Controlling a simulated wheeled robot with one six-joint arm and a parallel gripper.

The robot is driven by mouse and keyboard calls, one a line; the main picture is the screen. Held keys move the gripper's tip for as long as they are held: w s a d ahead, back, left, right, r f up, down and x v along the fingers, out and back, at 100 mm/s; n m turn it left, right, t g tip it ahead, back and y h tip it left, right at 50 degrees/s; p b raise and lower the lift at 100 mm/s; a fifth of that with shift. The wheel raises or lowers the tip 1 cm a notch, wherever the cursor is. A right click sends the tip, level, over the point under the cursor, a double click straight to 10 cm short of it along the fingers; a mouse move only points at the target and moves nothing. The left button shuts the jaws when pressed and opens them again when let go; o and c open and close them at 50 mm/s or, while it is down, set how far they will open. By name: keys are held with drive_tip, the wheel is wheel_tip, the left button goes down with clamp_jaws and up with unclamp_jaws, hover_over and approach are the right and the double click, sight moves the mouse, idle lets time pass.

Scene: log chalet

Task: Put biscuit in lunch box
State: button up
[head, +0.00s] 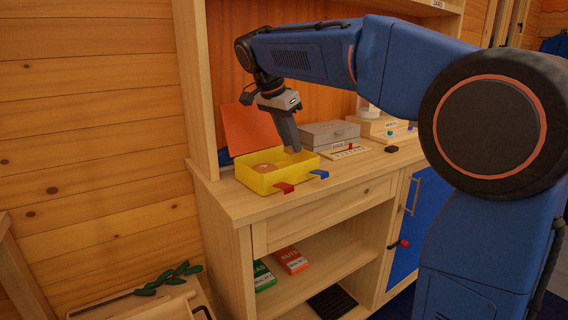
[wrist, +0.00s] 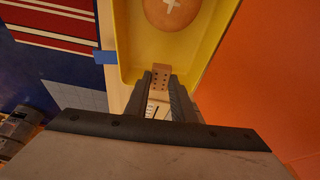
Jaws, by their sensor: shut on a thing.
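The yellow lunch box (head: 262,184) stands open on the wooden counter, its orange-red lid (head: 250,127) raised at the back. It also shows in the wrist view (wrist: 127,40). A round brown bun with a white cross (wrist: 172,10) lies inside it; the bun also shows in the head view (head: 265,168). My gripper (head: 292,150) points down at the box's right end. In the wrist view my gripper (wrist: 160,88) is shut on a small brown biscuit with dark holes (wrist: 161,74), near the box's end wall. I cannot tell the biscuit's height. In the head view the biscuit is hidden.
A grey box (head: 330,134) and a labelled board (head: 346,152) stand to the right. Green and red packets (head: 291,260) lie on the shelf below.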

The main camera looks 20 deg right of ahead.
sight(289, 153)
drive_tip(key=shift+d+f, duration=0.1)
drive_tip(key=shift+f, duration=2.55)
drive_tip(key=shift+f, duration=0.15)
drive_tip(key=o, duration=1)
drive_tip(key=v, duration=1.2)
drive_tip(key=shift+s, duration=0.1)
